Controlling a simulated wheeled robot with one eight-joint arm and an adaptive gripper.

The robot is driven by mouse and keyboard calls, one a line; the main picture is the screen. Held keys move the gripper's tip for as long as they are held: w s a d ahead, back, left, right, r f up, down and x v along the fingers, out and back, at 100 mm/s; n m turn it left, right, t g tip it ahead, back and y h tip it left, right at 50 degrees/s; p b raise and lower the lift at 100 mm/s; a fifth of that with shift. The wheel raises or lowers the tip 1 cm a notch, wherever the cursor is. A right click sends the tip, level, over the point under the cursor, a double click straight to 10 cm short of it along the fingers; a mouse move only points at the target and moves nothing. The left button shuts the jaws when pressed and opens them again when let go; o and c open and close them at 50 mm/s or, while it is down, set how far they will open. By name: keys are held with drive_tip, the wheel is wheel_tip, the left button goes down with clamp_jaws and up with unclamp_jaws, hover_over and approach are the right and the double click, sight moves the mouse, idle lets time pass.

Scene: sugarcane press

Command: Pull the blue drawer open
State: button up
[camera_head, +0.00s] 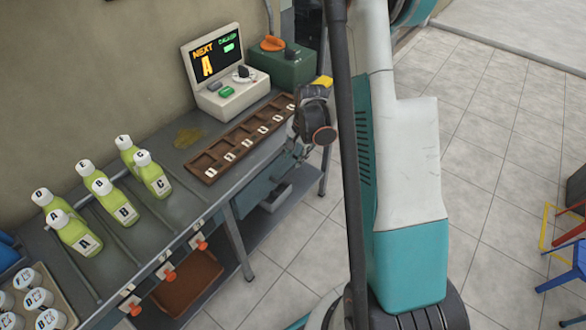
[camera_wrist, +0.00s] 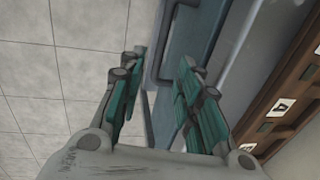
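The blue drawer (camera_wrist: 192,38) shows in the wrist view as a blue-grey front panel with a dark bar handle (camera_wrist: 154,62). In the head view, part of a bluish front (camera_head: 258,190) shows below the counter edge, partly hidden by my arm. My gripper (camera_wrist: 162,62) has its two teal-padded fingers spread apart. In the wrist view the handle appears between the fingertips, and I cannot tell whether either finger touches it. In the head view my gripper (camera_head: 301,152) is at the counter's front edge, mostly hidden behind my wrist. The drawer looks shut.
The counter (camera_head: 196,199) holds green bottles (camera_head: 122,207), a brown slotted tray (camera_head: 240,135) and a machine with a screen (camera_head: 221,75). Orange-tipped taps (camera_head: 168,274) stick out along its front. A grey tray (camera_head: 276,197) sits below.

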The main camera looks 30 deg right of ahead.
sight(292, 168)
drive_tip(key=f, duration=0.2)
drive_tip(key=f+b, duration=0.1)
drive_tip(key=f, duration=0.1)
drive_tip(key=w+f+b, duration=0.1)
drive_tip(key=f, duration=0.1)
drive_tip(key=shift+w+a+f, duration=0.1)
drive_tip(key=shift+a+f, duration=0.15)
clamp_jaws()
